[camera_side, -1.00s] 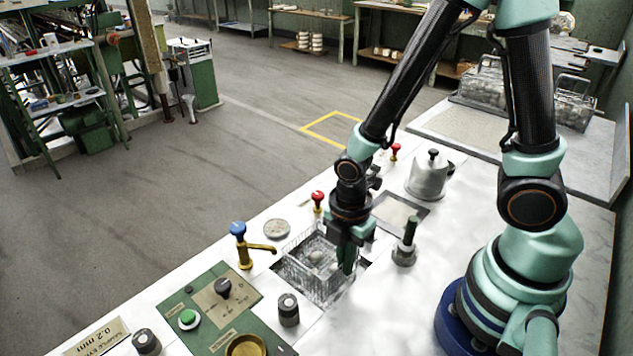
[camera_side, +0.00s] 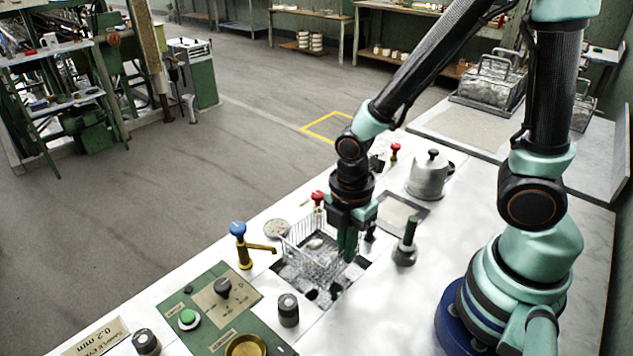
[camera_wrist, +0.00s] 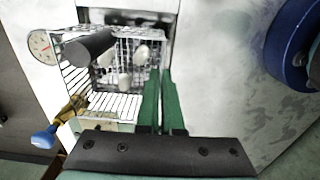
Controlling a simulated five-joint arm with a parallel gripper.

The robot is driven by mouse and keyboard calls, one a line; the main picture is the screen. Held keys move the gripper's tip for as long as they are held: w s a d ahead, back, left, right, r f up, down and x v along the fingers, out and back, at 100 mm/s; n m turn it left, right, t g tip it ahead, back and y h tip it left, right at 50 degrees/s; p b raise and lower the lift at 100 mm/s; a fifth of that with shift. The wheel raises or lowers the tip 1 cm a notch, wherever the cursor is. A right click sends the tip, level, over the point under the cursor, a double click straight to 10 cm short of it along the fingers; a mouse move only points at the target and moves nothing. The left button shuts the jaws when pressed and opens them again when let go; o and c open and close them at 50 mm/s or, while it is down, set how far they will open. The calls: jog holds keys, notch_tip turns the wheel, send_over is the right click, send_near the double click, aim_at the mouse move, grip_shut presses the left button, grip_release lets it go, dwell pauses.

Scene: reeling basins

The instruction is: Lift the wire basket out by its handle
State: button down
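The wire basket (camera_side: 315,240) hangs tilted above the square basin opening (camera_side: 310,288), with white cocoons inside. It also shows in the wrist view (camera_wrist: 118,102), with several pale cocoons against its mesh. My gripper (camera_side: 347,256) points down at the basket's right side. In the wrist view its two green fingers (camera_wrist: 163,78) are close together at the basket's edge. They are shut on the basket, but the exact grip on its handle is hidden between them.
A brass tap with a blue knob (camera_side: 238,229) and a round dial (camera_side: 276,228) are left of the basin. A black knob (camera_side: 288,308) stands in front, and a green-handled post (camera_side: 406,242) right. A lidded metal pot (camera_side: 429,176) stands behind.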

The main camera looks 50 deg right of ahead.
jog(key=shift+r, duration=0.8)
dwell(0.9)
